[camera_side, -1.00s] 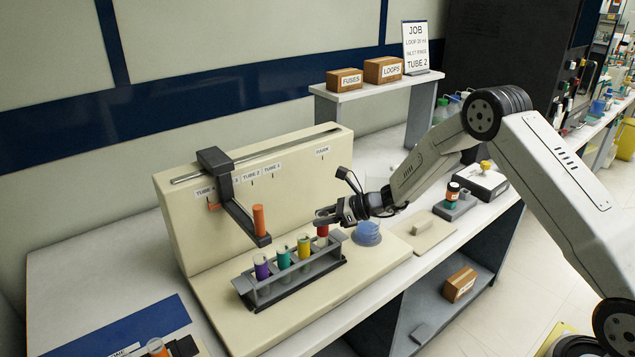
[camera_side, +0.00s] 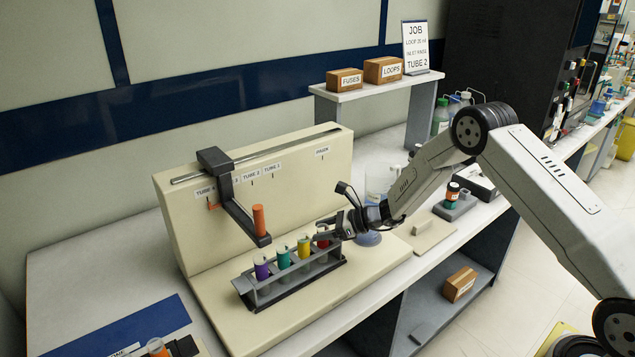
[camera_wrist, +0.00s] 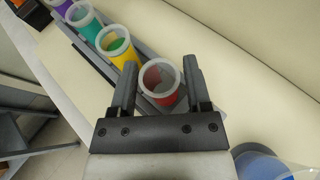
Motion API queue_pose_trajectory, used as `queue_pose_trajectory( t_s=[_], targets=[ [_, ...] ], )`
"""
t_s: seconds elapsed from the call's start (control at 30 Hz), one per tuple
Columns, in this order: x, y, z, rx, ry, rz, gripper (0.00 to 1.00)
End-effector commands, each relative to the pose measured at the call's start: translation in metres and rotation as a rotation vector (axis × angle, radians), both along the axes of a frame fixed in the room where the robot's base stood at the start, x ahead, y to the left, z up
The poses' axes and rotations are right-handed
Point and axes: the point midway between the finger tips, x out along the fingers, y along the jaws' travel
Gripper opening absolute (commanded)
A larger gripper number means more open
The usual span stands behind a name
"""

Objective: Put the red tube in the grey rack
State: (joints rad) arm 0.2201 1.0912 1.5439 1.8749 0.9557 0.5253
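The red tube (camera_wrist: 163,82) stands at the right end of the grey rack (camera_side: 290,287), in line with the purple, green and yellow tubes. In the side view only a bit of the red tube (camera_side: 323,244) shows below my gripper (camera_side: 328,231), which hides its top. In the wrist view the two fingers of my gripper (camera_wrist: 158,72) are on either side of the red tube, with narrow gaps to its rim. My gripper looks open around it.
An arm with an orange cylinder (camera_side: 260,221) hangs from the cream panel (camera_side: 300,190) above the rack's left part. The yellow tube (camera_wrist: 119,47) is close to my left finger in the wrist view. A blue round item (camera_wrist: 262,166) stands right of the rack.

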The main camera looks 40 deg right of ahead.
Motion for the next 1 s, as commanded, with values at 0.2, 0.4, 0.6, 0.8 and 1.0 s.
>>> queue_pose_trajectory(
  t_s=[0.2, 0.4, 0.6, 0.8, 1.0],
  targets=[
    [0.000, 0.000, 0.000, 0.000, 0.000, 0.000, 0.79],
    [0.000, 0.000, 0.001, 0.000, 0.000, 0.000, 0.79],
    [-0.005, -0.006, 0.006, -0.001, 0.001, -0.002, 0.79],
    [-0.021, -0.021, 0.016, 0.001, 0.001, -0.003, 0.79],
    [-0.042, -0.043, 0.029, 0.000, -0.001, -0.004, 0.79]
  ],
)
